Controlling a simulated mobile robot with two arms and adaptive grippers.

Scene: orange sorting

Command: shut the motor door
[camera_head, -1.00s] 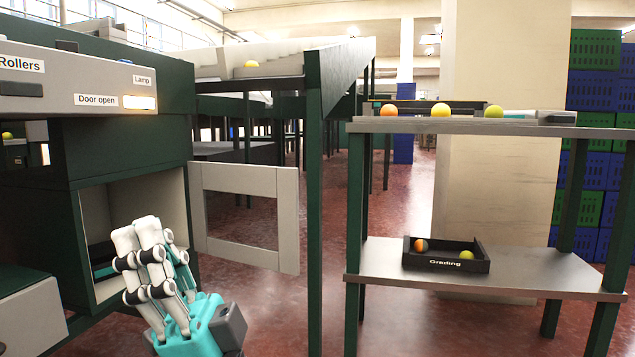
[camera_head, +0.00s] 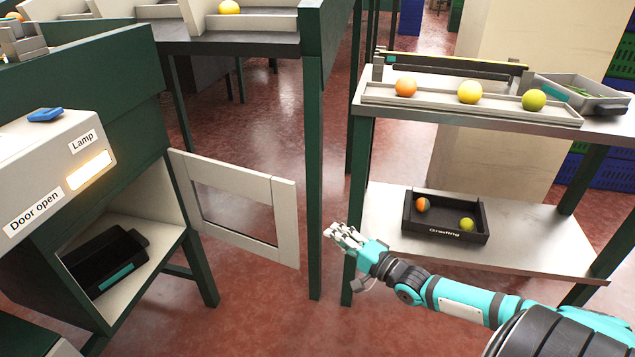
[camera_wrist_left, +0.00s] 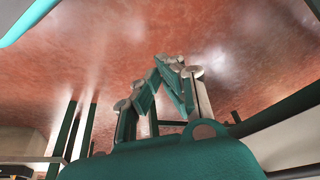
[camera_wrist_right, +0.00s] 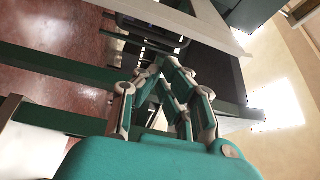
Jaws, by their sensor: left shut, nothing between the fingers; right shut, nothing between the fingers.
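The motor door (camera_head: 284,225), a pale framed panel with a window opening, stands swung open to the right of the green machine's compartment (camera_head: 150,210). The lamp above the compartment is lit next to the words "Door open". My right gripper (camera_head: 328,233) is shut and empty, to the right of the door's free edge and apart from it. Its closed fingers also show in the right wrist view (camera_wrist_right: 163,62). My left gripper is outside the head view; in the left wrist view its fingers (camera_wrist_left: 168,62) are shut and empty above the red floor.
A dark tray (camera_head: 133,240) sits inside the compartment. A green post (camera_head: 314,160) stands just beyond the door. At right, a shelf (camera_head: 540,235) holds the black Grading box (camera_head: 458,234); several fruits lie in a tray (camera_head: 440,107) above. Open floor lies before the door.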

